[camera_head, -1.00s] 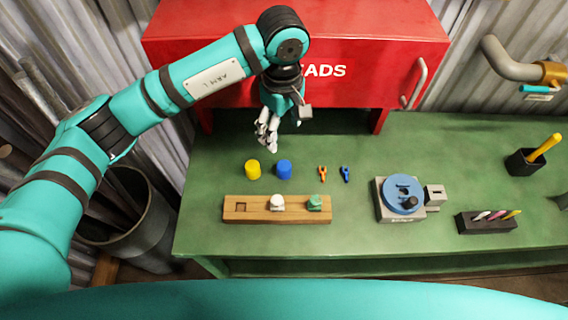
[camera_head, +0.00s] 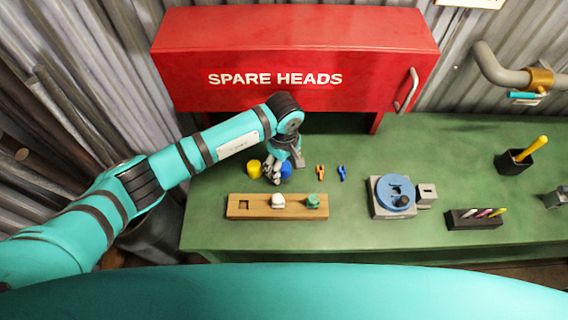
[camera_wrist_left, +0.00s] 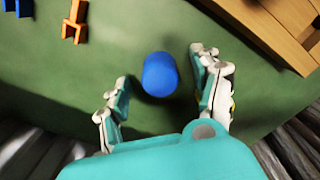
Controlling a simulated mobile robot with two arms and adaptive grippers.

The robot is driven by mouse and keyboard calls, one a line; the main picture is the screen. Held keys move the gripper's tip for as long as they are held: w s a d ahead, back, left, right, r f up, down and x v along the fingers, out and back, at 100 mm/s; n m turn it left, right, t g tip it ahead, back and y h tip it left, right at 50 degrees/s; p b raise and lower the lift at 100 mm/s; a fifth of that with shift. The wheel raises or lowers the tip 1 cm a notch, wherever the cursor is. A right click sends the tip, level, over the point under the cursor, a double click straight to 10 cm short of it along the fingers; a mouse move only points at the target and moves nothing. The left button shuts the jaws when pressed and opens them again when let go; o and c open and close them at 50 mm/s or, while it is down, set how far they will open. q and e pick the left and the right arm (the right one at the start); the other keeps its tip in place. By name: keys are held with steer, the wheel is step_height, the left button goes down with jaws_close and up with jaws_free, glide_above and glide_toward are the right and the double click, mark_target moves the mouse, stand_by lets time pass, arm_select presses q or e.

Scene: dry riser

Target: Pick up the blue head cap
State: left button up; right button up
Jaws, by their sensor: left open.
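The blue head cap (camera_head: 287,171) stands on the green bench, partly hidden behind my left gripper (camera_head: 273,178) in the head view. In the left wrist view the blue cap (camera_wrist_left: 160,75) shows whole, as a short rounded cylinder. It lies ahead of and between the two spread fingers of my left gripper (camera_wrist_left: 168,98). The fingers are open and hold nothing; I see a gap between each finger and the cap. My right gripper is in neither view.
A yellow cap (camera_head: 254,167) stands just left of the blue one. A wooden block (camera_head: 255,212) with a white and a green piece lies in front. Orange (camera_head: 320,171) and blue (camera_head: 342,172) small clips lie to the right. The red cabinet (camera_head: 300,35) stands behind.

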arm_select(q)
steer(key=shift+f, duration=0.25)
steer(key=c, duration=0.8)
steer(key=shift+o, duration=0.2)
steer(key=shift+r, duration=0.1)
